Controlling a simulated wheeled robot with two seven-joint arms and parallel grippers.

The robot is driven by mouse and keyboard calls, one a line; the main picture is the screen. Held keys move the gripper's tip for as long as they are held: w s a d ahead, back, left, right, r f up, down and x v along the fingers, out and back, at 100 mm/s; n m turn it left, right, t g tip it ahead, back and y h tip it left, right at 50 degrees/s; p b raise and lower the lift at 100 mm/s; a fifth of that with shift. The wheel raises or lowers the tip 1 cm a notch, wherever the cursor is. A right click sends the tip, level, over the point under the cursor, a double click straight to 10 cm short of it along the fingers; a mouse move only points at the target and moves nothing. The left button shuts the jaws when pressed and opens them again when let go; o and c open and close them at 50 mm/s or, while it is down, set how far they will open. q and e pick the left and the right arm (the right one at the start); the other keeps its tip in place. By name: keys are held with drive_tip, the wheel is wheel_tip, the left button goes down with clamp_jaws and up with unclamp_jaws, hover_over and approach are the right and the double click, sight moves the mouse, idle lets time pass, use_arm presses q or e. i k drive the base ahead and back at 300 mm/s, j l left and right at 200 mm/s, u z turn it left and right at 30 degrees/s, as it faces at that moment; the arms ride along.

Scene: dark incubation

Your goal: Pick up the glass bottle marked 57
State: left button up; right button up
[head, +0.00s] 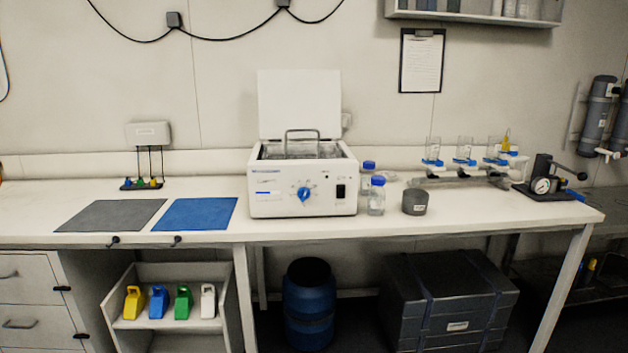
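Two clear glass bottles with blue caps stand upright on the white bench, just right of the white water bath. The front bottle (376,197) is nearer the bench's front edge. The rear bottle (367,178) stands behind it and slightly left, partly hidden by the bath and the front bottle. Any markings on them are too small to read, so I cannot tell which is 57. Neither of my grippers shows in the head view.
The open-lidded water bath (303,190) stands left of the bottles. A dark grey cylinder (415,202) stands close to their right. A filter rack (465,172) and a pump with a gauge (545,184) are farther right. Grey (110,215) and blue (195,214) mats lie at left.

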sight(366, 175)
drive_tip(key=i+l+u, duration=0.2)
drive_tip(key=l+u, duration=0.15)
drive_tip(key=i+l+u, duration=0.1)
drive_tip(key=l+u, duration=0.25)
drive_tip(key=l, duration=0.15)
drive_tip(key=i+l+u, duration=0.1)
drive_tip(key=l+u, duration=0.25)
drive_tip(key=l, duration=0.1)
